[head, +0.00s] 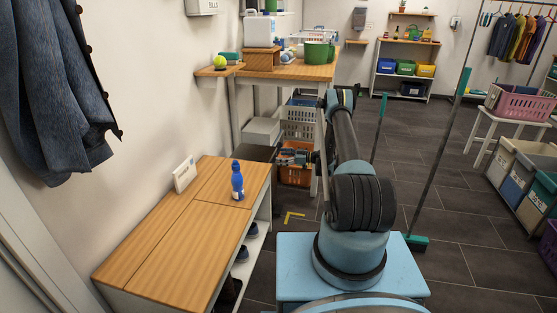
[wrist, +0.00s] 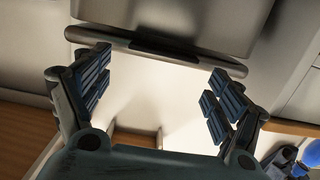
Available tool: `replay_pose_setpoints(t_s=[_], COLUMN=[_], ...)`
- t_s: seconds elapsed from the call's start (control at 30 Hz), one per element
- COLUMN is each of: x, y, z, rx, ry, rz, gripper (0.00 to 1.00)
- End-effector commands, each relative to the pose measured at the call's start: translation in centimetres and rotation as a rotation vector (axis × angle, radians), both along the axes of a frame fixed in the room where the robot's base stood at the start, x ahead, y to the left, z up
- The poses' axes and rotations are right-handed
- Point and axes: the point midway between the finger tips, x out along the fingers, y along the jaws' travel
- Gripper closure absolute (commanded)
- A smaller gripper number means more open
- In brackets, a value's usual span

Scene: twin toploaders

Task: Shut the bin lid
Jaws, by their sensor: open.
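My gripper (wrist: 160,78) is open in the wrist view, its two dark ribbed fingers wide apart with nothing between them. Beyond the fingertips is a grey panel (wrist: 185,22) with a rounded bar and a dark strip along its lower edge. It may be the bin lid, but I cannot tell for sure. In the head view a light grey box-like piece (head: 261,130) stands above a dark grey box (head: 256,153) past the bench's far end; this may be the bin.
A wooden bench (head: 165,240) with a blue bottle (head: 237,182) stands at left. A wooden counter (head: 290,71) is behind, with baskets (head: 298,122) below. A green broom (head: 417,241) stands right of my arm. Dark floor is clear between it and the sorting bins (head: 520,175).

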Motion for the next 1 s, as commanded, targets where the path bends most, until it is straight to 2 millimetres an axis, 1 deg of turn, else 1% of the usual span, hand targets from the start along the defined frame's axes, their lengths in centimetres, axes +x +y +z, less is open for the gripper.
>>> replay_pose_setpoints(t_s=[0.03, 0.3, 0.4, 0.5, 0.6, 0.7, 1.0], x=[-0.1, -1.3, -1.7, -1.9, -2.1, -2.2, -2.2], y=[-1.0, -6.1, -7.6, -8.6, -9.4, -9.7, -9.8], z=[0.1, 0.6, 0.7, 0.8, 0.9, 0.9, 0.9], rx=[0.000, 0.000, 0.000, 0.000, 0.000, 0.000, 0.000], ry=[0.000, 0.001, 0.001, 0.001, 0.001, 0.001, 0.001], rz=[-0.004, -0.004, -0.004, -0.003, -0.003, -0.003, -0.003], gripper=[0.13, 0.13, 0.13, 0.13, 0.13, 0.13, 0.13])
